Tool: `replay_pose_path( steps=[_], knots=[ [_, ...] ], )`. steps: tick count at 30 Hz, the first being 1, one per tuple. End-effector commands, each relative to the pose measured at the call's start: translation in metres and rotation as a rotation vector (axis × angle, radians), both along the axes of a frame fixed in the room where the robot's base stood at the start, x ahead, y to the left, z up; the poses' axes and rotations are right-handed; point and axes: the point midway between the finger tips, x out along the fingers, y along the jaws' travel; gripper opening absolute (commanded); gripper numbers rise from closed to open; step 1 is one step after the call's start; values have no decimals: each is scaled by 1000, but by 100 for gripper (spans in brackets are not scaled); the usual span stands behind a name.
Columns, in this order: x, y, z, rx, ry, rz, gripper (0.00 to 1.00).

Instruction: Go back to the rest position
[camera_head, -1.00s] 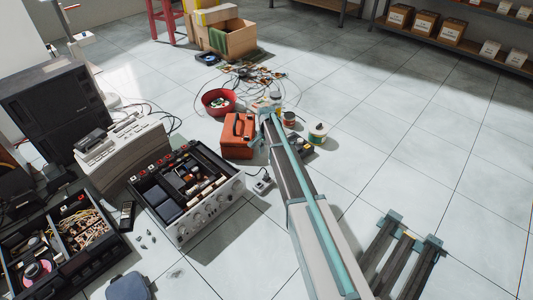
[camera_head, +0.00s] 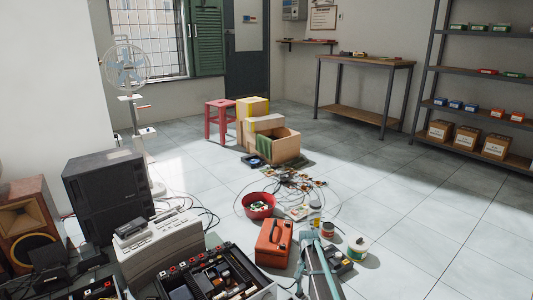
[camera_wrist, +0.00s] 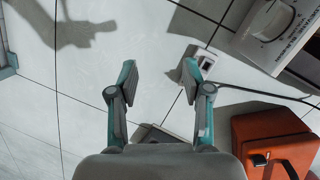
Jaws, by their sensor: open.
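My gripper (camera_wrist: 157,75) is open and empty in the wrist view, with its two teal-tipped fingers spread apart above the tiled floor. Between and beyond the fingers there is only floor and a small grey socket-like item (camera_wrist: 207,62) near the right finger. In the head view my arm comes up from the bottom edge, right of the orange case (camera_head: 274,243); the fingers cannot be made out there. The orange case also shows at the lower right of the wrist view (camera_wrist: 270,140).
An opened silver-and-black device (camera_head: 215,277) lies left of the orange case. A red bowl (camera_head: 258,206), a white-and-green spool (camera_head: 357,247) and loose cables lie around it. A black tower (camera_head: 108,197) stands left. The floor to the right is clear, up to the shelf (camera_head: 480,100).

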Motion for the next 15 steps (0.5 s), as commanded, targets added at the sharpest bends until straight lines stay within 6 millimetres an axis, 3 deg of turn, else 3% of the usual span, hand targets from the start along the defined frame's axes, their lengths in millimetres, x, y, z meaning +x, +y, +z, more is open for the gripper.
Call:
replay_pose_path(
  steps=[1, 3, 12, 15],
  knots=[
    [-49, 0, -2, 16, 55, 54, 49],
    [-98, 0, -5, 43, 129, 128, 49],
    [-305, 1, -1, 185, 423, 361, 49],
    [-357, 1, 5, 224, 496, 398, 49]
  ],
)
